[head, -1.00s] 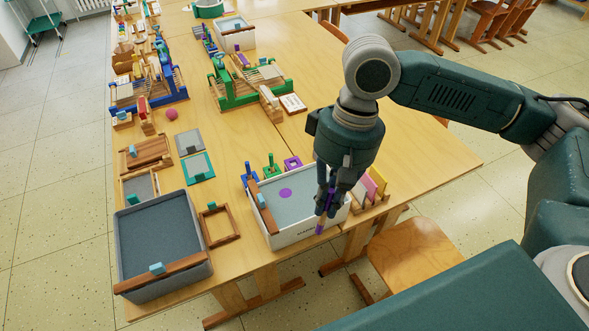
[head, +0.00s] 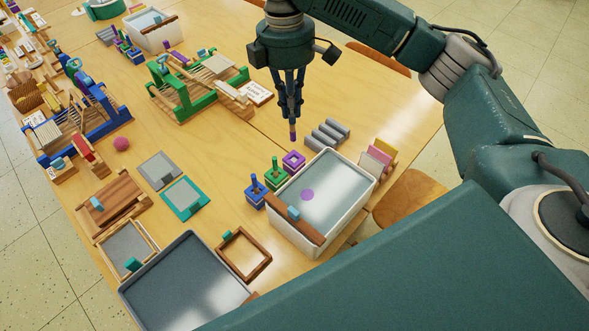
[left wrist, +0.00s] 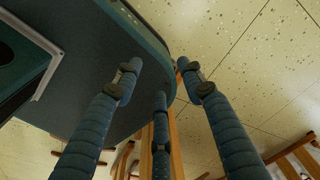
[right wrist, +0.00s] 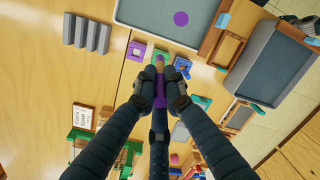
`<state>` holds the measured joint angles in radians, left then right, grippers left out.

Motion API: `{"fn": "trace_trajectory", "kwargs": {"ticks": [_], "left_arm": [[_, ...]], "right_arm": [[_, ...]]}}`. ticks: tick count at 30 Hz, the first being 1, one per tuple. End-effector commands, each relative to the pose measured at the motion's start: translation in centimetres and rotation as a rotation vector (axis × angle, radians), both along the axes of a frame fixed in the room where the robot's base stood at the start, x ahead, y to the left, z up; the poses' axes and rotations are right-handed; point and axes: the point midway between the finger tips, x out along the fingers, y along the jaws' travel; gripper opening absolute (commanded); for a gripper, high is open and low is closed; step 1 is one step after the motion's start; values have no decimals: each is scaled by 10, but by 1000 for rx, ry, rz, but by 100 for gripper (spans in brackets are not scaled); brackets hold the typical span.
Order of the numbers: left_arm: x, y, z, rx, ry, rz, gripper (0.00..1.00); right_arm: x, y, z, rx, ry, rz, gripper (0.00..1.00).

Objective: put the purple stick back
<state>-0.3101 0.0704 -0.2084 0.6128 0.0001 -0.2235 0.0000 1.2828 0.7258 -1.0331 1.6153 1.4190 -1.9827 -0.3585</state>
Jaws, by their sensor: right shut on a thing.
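My right gripper (head: 291,112) is shut on the purple stick (head: 292,134), which points down from its fingertips above the table. The stick (right wrist: 160,92) also shows between the closed fingers in the right wrist view. The purple square holder (head: 293,161) stands on the table below and nearer, with an empty top. It shows beyond the fingers in the right wrist view (right wrist: 136,50). Beside it, a green holder (head: 275,177) and a blue holder (head: 256,190) each carry an upright stick. My left gripper (left wrist: 158,75) is open and empty in its wrist view, over the floor.
A white tray with a grey-blue surface (head: 340,216) stands next to the holders. Several grey bars (head: 327,134) lie to the right of the purple holder. A green loom (head: 195,98) stands at the left. The table behind the gripper is clear.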

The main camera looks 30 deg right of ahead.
Motion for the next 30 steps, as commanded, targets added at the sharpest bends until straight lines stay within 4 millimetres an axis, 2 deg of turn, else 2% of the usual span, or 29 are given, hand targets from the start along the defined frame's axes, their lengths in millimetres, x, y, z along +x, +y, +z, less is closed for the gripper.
{"fn": "trace_trajectory", "kwargs": {"ticks": [5,9,14,17,20,30], "left_arm": [[-5,-2,-10,-2,5,1,40],[6,7,-13,7,-9,3,40],[26,15,-13,15,-37,6,40],[29,15,-12,15,-42,8,40],[26,15,-10,15,-38,7,40],[11,8,2,8,-16,5,40]], "right_arm": [[29,-17,-6,14,-38,380,0],[42,-28,-9,28,-59,619,0],[49,-34,-10,40,-74,779,0],[50,-36,-16,43,-73,821,0],[50,-36,-32,45,-71,832,0],[49,-36,-121,45,-71,830,0]]}}
